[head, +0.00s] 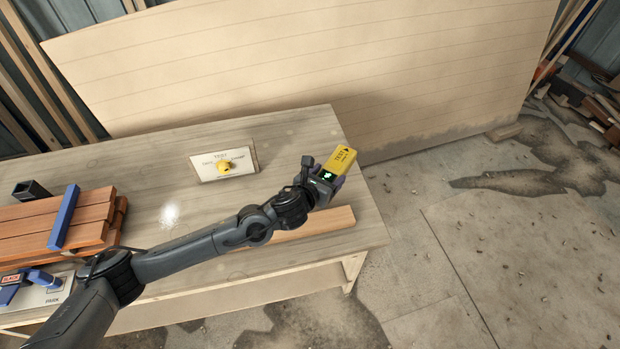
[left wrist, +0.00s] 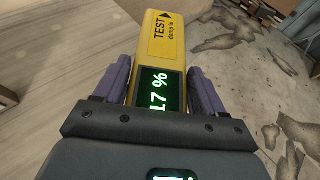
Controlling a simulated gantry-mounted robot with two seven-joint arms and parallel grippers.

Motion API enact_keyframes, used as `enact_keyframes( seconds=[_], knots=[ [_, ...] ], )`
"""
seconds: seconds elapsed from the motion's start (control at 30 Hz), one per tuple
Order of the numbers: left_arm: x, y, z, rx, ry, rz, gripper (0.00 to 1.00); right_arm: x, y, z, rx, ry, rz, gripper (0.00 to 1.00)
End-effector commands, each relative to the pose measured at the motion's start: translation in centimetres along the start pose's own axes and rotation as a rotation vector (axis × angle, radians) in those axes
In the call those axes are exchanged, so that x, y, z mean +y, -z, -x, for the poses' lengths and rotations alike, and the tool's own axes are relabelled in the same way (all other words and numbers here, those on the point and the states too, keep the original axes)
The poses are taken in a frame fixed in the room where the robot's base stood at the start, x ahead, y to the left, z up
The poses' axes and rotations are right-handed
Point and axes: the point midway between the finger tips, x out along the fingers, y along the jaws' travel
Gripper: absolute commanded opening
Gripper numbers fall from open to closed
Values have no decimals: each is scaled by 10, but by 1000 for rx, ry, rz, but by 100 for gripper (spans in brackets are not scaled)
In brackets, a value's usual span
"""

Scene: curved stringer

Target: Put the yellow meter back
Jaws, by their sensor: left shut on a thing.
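The yellow meter (head: 340,159) is a small block with "TEST" lettering and a dark screen. My left gripper (head: 325,178) is shut on it and holds it near the right end of the workbench. In the left wrist view the meter (left wrist: 163,45) sits between the two purple fingers of the left gripper (left wrist: 158,92), and its screen reads 17 % in green. A white card (head: 205,176) with "TEST" lettering and a yellow piece (head: 223,166) on it lies on the bench, left of the gripper. My right gripper is not in view.
The wooden workbench (head: 150,165) has stacked reddish boards (head: 60,220) with a blue bar (head: 64,217) at left. A card marked PARK (head: 52,299) with a blue tool lies at front left. A loose plank (head: 310,222) lies under my left arm. A large panel (head: 300,70) stands behind.

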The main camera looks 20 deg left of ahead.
Motion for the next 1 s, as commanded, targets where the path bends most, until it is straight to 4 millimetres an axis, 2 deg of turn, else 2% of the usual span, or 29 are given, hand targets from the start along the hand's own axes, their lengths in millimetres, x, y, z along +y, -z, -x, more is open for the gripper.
enact_keyframes(
  seconds=[0.3,0.5,0.77,1.0],
  knots=[
    [63,31,-25,-2,-3,1,20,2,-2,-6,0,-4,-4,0],
    [88,43,-36,-3,1,1,20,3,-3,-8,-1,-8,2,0],
    [96,50,-40,-3,3,1,20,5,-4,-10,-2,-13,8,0],
    [95,76,-51,-1,2,2,20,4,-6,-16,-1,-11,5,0]
  ],
)
